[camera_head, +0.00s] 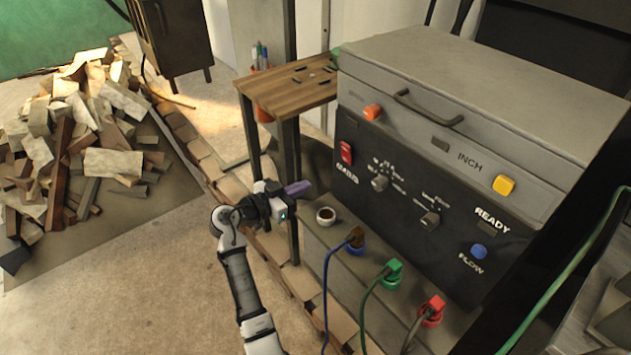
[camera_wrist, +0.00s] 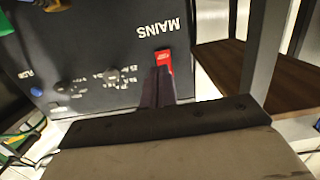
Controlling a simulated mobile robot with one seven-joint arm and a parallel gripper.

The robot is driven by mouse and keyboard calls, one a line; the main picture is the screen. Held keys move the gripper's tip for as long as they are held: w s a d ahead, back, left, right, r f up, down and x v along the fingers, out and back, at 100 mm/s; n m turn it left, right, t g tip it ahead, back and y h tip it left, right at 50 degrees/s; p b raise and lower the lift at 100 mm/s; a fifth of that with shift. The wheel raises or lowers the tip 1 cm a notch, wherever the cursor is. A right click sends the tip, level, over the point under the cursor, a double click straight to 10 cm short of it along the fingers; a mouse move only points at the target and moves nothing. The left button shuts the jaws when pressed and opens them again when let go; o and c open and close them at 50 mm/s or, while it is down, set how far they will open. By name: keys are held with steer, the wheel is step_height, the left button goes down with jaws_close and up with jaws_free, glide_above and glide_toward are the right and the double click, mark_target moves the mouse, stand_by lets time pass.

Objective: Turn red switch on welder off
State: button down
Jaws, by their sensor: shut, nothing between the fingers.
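The welder (camera_head: 400,165) is a grey box with a black front panel at the right of the head view. Its red switch (camera_head: 346,152) sits at the panel's upper left, above the word MAINS. My gripper (camera_head: 303,187) is shut and empty, in front of the panel and below left of the switch in the head view. In the wrist view the red switch (camera_wrist: 164,60) shows just beyond the shut fingertips (camera_wrist: 158,72), which partly cover it. I cannot tell whether the fingers touch it. The switch's on or off position is too small to tell.
A small wooden table (camera_head: 290,88) stands left of the welder, close to my arm. Plugs and cables, including a green plug (camera_head: 393,268), line the ledge below the panel. A wood pile (camera_head: 80,140) lies at the left. Open floor (camera_head: 150,270) is at the lower left.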

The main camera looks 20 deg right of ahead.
steer(key=shift+s+a+f, duration=0.1)
steer(key=shift+s+a, duration=0.1)
steer(key=shift+a, duration=0.3)
steer(key=shift+s+a+f, duration=0.1)
steer(key=shift+s+a, duration=0.05)
steer(key=shift+a, duration=0.3)
